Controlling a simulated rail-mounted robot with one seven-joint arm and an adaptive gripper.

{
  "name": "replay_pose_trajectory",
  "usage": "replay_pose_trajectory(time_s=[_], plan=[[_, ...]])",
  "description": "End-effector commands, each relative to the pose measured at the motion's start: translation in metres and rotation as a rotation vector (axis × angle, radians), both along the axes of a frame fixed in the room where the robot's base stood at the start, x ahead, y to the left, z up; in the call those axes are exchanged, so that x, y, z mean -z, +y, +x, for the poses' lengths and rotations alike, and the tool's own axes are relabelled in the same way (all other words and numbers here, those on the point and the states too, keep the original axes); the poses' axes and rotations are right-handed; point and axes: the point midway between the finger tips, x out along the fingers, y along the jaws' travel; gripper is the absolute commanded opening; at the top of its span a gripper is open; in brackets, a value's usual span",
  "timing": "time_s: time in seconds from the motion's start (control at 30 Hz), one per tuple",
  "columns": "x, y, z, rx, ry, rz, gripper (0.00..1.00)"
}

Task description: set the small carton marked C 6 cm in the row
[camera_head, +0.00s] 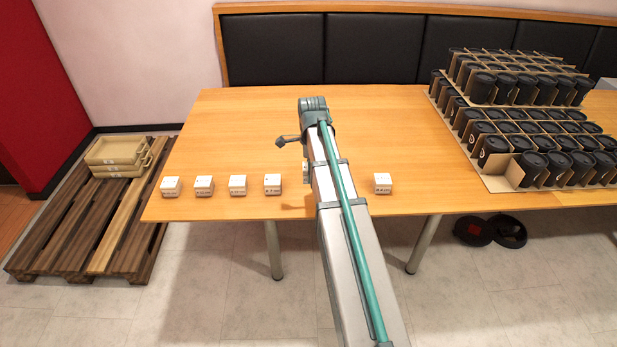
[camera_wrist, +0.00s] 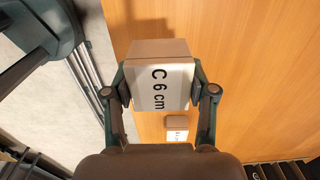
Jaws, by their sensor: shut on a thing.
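The small white carton marked C 6 cm (camera_wrist: 160,88) is between the fingers of my gripper (camera_wrist: 159,84) in the wrist view, its label facing the camera. My gripper is shut on it. In the head view my arm hides most of the gripper, and only a bit of the held carton (camera_head: 305,172) shows left of the arm. It appears to be over the gap in the row; its exact height is unclear. Several small white cartons, the nearest of them here (camera_head: 272,184), stand in a row to the left. One more carton (camera_head: 383,183) stands right of the arm.
The wooden table (camera_head: 240,120) is clear behind the row. Black cylindrical containers in cardboard dividers (camera_head: 530,140) fill its right side. A pallet with stacked trays (camera_head: 118,155) stands on the floor at left. In the wrist view another carton (camera_wrist: 177,123) lies beyond the held one.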

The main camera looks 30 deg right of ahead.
Motion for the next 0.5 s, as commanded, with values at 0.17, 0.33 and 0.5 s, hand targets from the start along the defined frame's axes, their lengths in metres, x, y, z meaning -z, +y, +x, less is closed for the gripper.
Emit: replay_pose_trajectory(time_s=[0.17,0.33,0.5], plan=[[0.031,-0.005,0.026,0.000,0.003,0.001,0.20],[0.045,-0.007,0.036,0.000,0.001,0.000,0.20],[0.052,-0.008,0.041,0.000,0.001,0.000,0.20]])
